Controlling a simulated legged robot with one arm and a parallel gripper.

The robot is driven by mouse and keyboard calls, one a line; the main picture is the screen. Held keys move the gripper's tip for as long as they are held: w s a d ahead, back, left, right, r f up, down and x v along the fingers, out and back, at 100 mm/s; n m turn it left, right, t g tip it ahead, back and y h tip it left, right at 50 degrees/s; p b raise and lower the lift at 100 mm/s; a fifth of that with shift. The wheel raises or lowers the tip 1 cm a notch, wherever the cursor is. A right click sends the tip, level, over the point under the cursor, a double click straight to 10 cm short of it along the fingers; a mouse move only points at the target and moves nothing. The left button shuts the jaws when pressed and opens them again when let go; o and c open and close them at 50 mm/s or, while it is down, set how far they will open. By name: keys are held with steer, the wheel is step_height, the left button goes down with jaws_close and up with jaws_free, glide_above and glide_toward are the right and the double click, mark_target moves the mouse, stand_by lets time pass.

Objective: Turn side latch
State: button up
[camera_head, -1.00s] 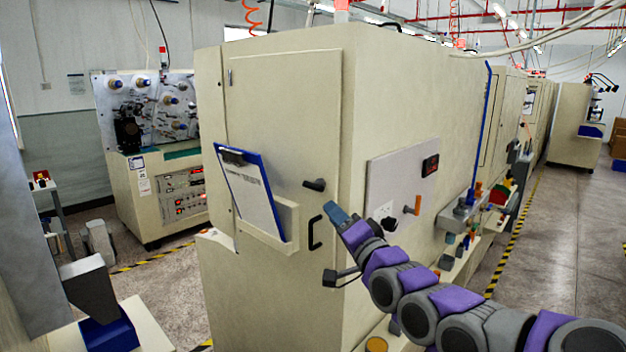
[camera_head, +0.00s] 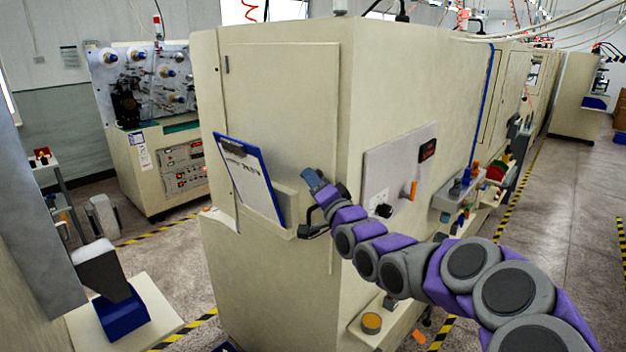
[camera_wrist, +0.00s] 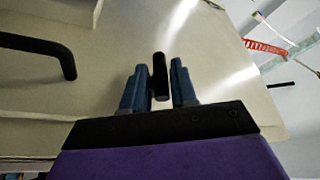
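The side latch (camera_wrist: 160,75) is a short black bar on the cream cabinet door. In the wrist view it lies lengthwise between the two blue fingers of my gripper (camera_wrist: 158,67). A gap shows on each side of the latch, so the fingers are open and apart from it. In the head view my gripper (camera_head: 314,180) is at the cabinet's front door (camera_head: 280,95) and hides the latch. A black pull handle (camera_wrist: 55,48) is at the left in the wrist view.
A blue clipboard (camera_head: 250,177) sits in a holder on the door, left of my gripper. A grey panel (camera_head: 385,160) with an orange-handled switch (camera_head: 409,190) is on the cabinet's right side. A striped floor line (camera_head: 510,205) borders the aisle at the right.

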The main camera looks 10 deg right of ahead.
steer(key=shift+d, duration=0.25)
steer(key=shift+a, duration=0.15)
jaws_close()
